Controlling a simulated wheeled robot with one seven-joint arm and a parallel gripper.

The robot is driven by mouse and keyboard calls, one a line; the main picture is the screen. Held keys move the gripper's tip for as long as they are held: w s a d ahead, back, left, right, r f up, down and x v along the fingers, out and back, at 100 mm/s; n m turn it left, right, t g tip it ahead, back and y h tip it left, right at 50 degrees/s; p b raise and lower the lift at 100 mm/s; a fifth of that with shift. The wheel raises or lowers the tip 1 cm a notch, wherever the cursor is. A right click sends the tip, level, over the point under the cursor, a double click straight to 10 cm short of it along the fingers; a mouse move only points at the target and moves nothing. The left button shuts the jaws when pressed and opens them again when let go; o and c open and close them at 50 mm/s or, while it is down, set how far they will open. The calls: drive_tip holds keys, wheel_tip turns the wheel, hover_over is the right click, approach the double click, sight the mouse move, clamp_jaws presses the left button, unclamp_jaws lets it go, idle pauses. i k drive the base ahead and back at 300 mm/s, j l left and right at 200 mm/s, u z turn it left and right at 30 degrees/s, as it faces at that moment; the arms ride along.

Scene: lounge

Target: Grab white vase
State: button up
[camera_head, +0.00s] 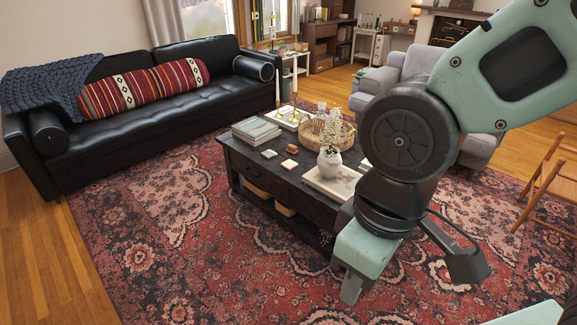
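The white vase (329,165) is small and round and holds sprigs of white flowers. It stands upright near the right end of the dark coffee table (252,158), by a pale stack of books (326,187). My gripper (352,289) hangs in front of the table's right end, below and to the right of the vase in the picture, and looks apart from it. Only one finger shows clearly, so I cannot tell how far it is open. My arm covers the table's far right end.
A wicker basket (345,137), candlesticks (294,98), coasters (292,148) and grey books (256,130) share the tabletop. A black sofa (150,118) stands at left, a grey armchair (392,78) behind, a wooden chair (552,178) at right. The patterned rug (205,265) in front is clear.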

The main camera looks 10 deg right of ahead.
sight(327, 169)
drive_tip(key=i+j, duration=0.1)
drive_tip(key=i, duration=0.65)
drive_tip(key=i+j+z, duration=0.1)
drive_tip(key=i, duration=0.65)
